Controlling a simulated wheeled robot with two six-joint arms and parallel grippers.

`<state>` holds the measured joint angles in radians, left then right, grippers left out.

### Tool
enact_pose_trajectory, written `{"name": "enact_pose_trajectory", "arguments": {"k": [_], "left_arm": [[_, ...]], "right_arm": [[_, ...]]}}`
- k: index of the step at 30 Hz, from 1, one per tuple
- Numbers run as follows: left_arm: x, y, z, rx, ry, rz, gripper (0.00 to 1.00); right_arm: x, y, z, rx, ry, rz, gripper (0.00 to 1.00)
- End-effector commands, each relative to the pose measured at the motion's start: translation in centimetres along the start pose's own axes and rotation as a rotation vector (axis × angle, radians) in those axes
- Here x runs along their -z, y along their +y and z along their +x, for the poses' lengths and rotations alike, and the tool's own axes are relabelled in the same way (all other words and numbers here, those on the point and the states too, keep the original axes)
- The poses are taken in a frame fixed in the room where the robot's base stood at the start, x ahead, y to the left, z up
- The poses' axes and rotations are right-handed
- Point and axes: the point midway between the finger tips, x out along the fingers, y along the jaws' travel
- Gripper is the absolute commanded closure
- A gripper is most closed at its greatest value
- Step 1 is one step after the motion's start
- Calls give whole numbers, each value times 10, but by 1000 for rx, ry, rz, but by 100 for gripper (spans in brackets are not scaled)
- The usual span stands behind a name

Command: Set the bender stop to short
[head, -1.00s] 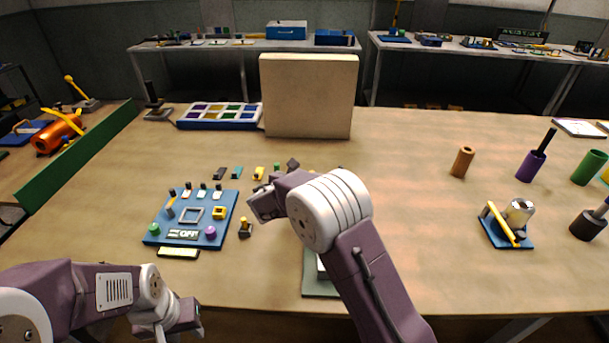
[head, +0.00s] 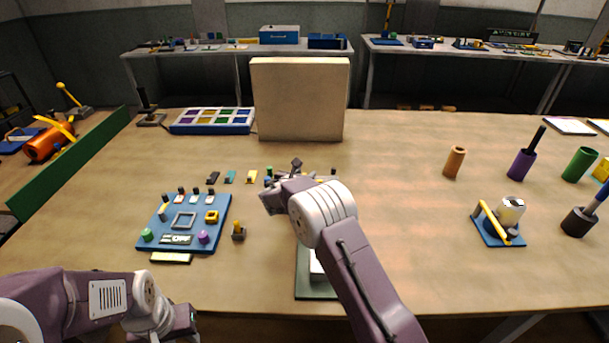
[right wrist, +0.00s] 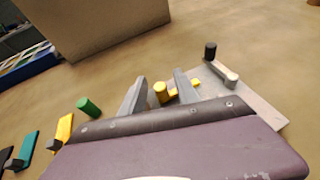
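A grey plate (right wrist: 255,108) with a black post (right wrist: 210,50) and a pale arm lies just beyond my right gripper in the right wrist view; it looks like the bender, but I cannot be sure. A yellow peg (right wrist: 160,92), possibly its stop, stands between the two fingers of my right gripper (right wrist: 157,90), which are apart. I cannot tell whether they touch it. In the head view my right gripper (head: 272,200) hides much of this spot. My left gripper (head: 187,322) is low at the left front; its fingers are not clear.
A blue panel (head: 154,225) with knobs and switches lies left of my right gripper. Small coloured pieces lie behind it. A tan block (head: 298,100) stands at the back. A dark green plate (head: 303,285) is partly under my right arm.

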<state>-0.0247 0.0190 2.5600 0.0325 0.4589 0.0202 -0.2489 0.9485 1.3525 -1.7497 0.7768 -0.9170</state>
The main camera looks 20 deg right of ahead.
Motion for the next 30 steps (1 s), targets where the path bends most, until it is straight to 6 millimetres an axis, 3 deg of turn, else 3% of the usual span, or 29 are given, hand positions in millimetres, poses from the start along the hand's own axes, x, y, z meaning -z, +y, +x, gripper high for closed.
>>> {"name": "enact_pose_trajectory", "arguments": {"k": [2,6,30], "left_arm": [[0,0,0,0,0,0,64],[0,0,0,0,0,0,64],[0,0,0,0,0,0,64]], "right_arm": [[0,0,0,0,0,0,63],[0,0,0,0,0,0,100],[0,0,-1,0,0,0,100]]}}
